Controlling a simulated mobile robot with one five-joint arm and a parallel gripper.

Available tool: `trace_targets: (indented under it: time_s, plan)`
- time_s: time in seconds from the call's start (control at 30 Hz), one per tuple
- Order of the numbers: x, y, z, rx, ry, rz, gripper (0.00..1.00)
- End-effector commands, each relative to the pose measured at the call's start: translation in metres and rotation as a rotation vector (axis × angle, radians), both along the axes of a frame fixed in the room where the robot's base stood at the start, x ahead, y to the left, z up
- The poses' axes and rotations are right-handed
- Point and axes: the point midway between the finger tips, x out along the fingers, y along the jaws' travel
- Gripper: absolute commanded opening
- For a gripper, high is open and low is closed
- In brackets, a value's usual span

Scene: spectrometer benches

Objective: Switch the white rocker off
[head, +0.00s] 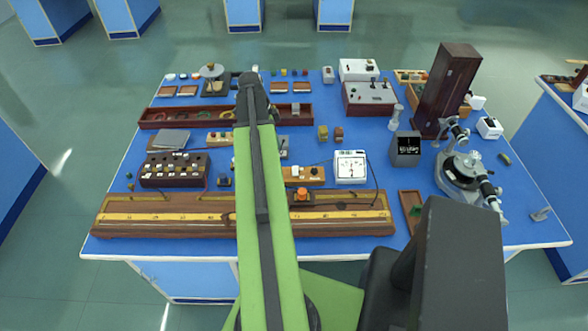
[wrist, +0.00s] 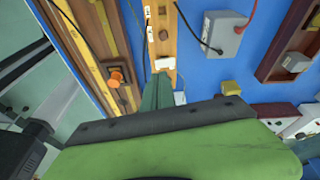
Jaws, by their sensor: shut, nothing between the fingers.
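The white rocker (wrist: 165,63) sits on a narrow wooden board (wrist: 163,42) in the wrist view. The board also carries small metal terminals and a dark knob. In the head view the right part of this board (head: 315,175) shows beside my arm, which hides its left end. My gripper (wrist: 162,80) is shut and empty, its dark green fingers pointing at the rocker from just below it in the wrist view. Whether the fingertips touch the rocker, and which way it is tipped, I cannot tell. My arm hides the gripper in the head view.
A long wooden metre bridge with an orange knob (wrist: 115,76) lies left of the board in the wrist view. A grey box with wires (wrist: 224,36) stands to its right. A white meter (head: 350,166) and a dark plug box (head: 175,170) stand on the crowded blue bench.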

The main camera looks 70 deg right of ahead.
Motion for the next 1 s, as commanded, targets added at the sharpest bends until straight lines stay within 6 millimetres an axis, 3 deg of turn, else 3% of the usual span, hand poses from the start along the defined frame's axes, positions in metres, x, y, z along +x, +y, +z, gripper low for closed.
trace_targets:
  time_s: [0.03, 0.13, 0.57, 0.77, 1.0]
  plan:
    - [-0.017, -0.011, 0.002, -0.012, 0.005, -0.072, 0.0]
    - [-0.035, -0.02, 0.003, -0.03, 0.01, -0.152, 0.0]
    - [-0.039, -0.02, -0.003, -0.033, 0.01, -0.164, 0.0]
    - [-0.045, -0.021, -0.029, -0.032, 0.009, -0.164, 0.0]
    - [-0.059, -0.024, -0.08, -0.032, 0.009, -0.164, 0.0]
